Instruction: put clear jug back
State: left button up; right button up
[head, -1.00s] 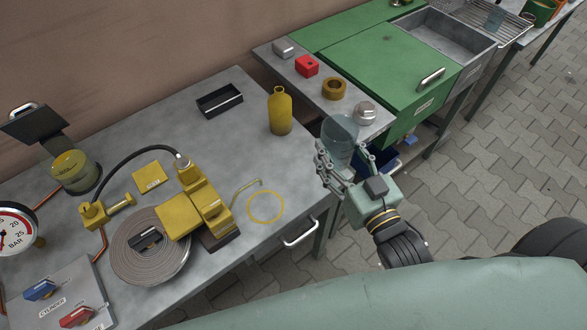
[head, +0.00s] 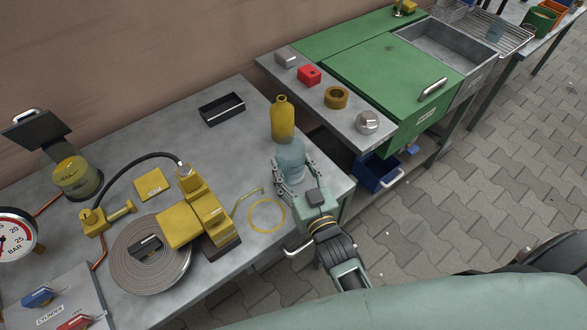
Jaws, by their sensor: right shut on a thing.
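The clear jug (head: 291,156) is a bluish see-through vessel in the head view. My right gripper (head: 293,176) is shut on it, with fingers on both sides, over the right end of the grey workbench (head: 325,190). The jug is just in front of a yellow bottle (head: 283,120) and overlaps its lower edge in the picture. I cannot tell whether the jug touches the bench top. A yellow ring outline (head: 267,231) is on the bench to the left of the gripper. My left gripper is not in view.
A yellow pump (head: 202,220), a coiled flat hose (head: 125,262) and a black tray (head: 222,108) are on the bench. A shelf with a red block (head: 309,75) and a green cabinet (head: 390,75) stand behind right. A blue bin (head: 375,174) is below.

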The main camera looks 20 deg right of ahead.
jog(key=shift+f, duration=0.3)
jog(key=shift+f, duration=0.15)
jog(key=o, duration=1.2)
jog(key=s, duration=0.8)
jog(key=s+d+b, duration=0.1)
jog(key=s, duration=0.3)
